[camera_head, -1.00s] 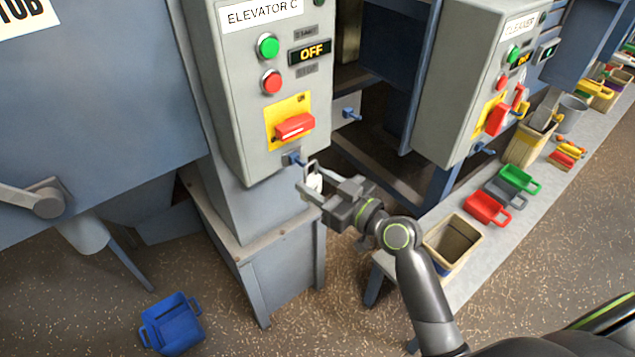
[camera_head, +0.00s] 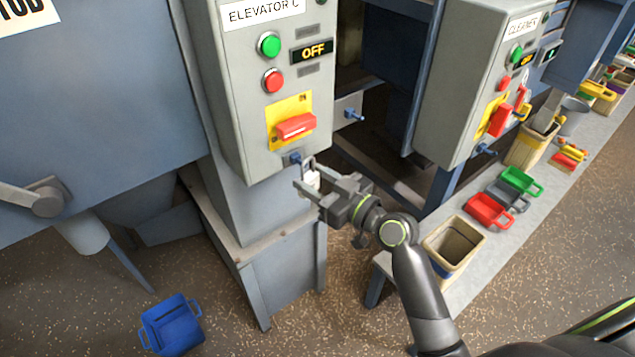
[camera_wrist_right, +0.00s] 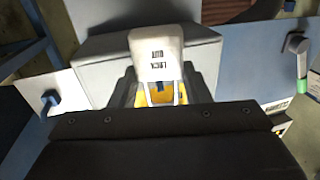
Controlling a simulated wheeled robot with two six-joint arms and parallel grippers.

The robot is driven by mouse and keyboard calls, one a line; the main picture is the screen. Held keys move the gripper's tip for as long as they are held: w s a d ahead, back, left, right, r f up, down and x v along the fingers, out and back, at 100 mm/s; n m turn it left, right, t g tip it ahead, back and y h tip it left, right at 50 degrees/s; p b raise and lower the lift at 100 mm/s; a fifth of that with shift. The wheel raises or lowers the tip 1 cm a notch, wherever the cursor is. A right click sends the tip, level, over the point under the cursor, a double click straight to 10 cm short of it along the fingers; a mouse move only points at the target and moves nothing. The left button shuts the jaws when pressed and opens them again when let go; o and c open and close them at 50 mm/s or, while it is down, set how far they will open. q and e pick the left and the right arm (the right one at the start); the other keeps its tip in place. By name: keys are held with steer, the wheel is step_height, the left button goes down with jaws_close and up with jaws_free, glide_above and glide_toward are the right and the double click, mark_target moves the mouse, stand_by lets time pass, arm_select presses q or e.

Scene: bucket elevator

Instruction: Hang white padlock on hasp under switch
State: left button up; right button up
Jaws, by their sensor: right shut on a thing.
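The white padlock (camera_head: 309,181) is in my right gripper (camera_head: 312,187), just below and right of the blue hasp (camera_head: 291,159) under the red switch (camera_head: 296,126) on the Elevator C box. Its shackle points up, close to the hasp; I cannot tell whether it touches or passes through it. In the right wrist view the padlock (camera_wrist_right: 157,56) shows printed text on its white body, and its shackle reaches toward a blue piece of the hasp (camera_wrist_right: 161,86). My right gripper is shut on the padlock. My left gripper is not in view.
The Elevator C panel (camera_head: 235,70) shows OFF. A second panel (camera_head: 455,90) stands to the right. A bench (camera_head: 480,250) holds a tan bin (camera_head: 453,245) and red and green trays. A blue bucket (camera_head: 172,325) sits on the floor at lower left.

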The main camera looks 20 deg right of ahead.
steer(key=shift+b+x, duration=0.3)
steer(key=shift+x, duration=0.85)
steer(key=shift+w+d, duration=0.15)
steer(key=shift+f+b, duration=0.8)
steer(key=shift+b, duration=0.15)
steer(key=o, duration=1.2)
steer(key=s+a+b+v, duration=0.1)
steer(key=v, duration=0.9)
steer(key=shift+a+f, duration=0.3)
steer(key=shift+a, duration=0.1)
stand_by(0.4)
